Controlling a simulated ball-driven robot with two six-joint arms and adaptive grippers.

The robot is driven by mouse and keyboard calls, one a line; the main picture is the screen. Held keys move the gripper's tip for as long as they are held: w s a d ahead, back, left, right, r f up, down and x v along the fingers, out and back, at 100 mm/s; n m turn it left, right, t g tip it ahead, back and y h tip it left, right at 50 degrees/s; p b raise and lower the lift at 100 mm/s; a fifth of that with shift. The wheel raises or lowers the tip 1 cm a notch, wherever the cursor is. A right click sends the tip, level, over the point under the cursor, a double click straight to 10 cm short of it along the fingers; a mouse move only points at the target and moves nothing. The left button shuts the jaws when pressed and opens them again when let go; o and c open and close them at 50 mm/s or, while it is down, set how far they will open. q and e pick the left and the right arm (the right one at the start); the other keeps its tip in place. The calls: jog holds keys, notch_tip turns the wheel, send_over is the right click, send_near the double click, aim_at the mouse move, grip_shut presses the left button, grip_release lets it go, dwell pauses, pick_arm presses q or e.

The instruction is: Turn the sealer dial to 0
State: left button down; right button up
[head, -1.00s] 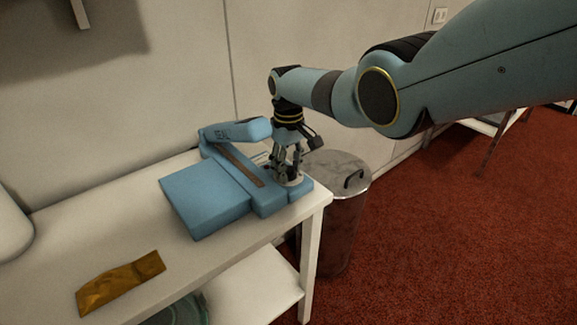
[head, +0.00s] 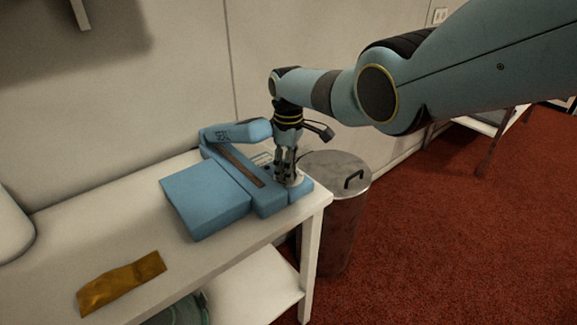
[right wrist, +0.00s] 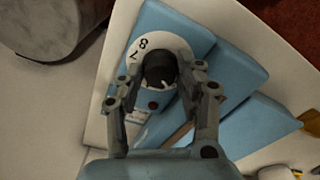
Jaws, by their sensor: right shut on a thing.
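The blue sealer (head: 205,198) stands on the white table, with its arm marked SEAL (head: 236,131) raised at the back. Its dial is at the right end, largely hidden by my gripper in the head view. In the right wrist view the dial has a black knob (right wrist: 159,68) and a white numbered ring (right wrist: 150,42) showing 7 and 8. My right gripper (head: 287,178) points down over the dial. In the right wrist view its fingers (right wrist: 160,85) are on both sides of the knob, shut on it. My left gripper is not in view.
A gold-brown pouch (head: 121,283) lies on the white table (head: 215,262) at the front left. A metal bin (head: 342,215) with a lid handle stands just beyond the table's right end. The wall is close behind the sealer.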

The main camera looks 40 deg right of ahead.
jog(key=n, duration=0.6)
jog(key=shift+n, duration=0.3)
jog(key=n, duration=0.5)
jog(key=shift+n, duration=0.3)
jog(key=o, duration=0.9)
jog(key=shift+r, duration=0.1)
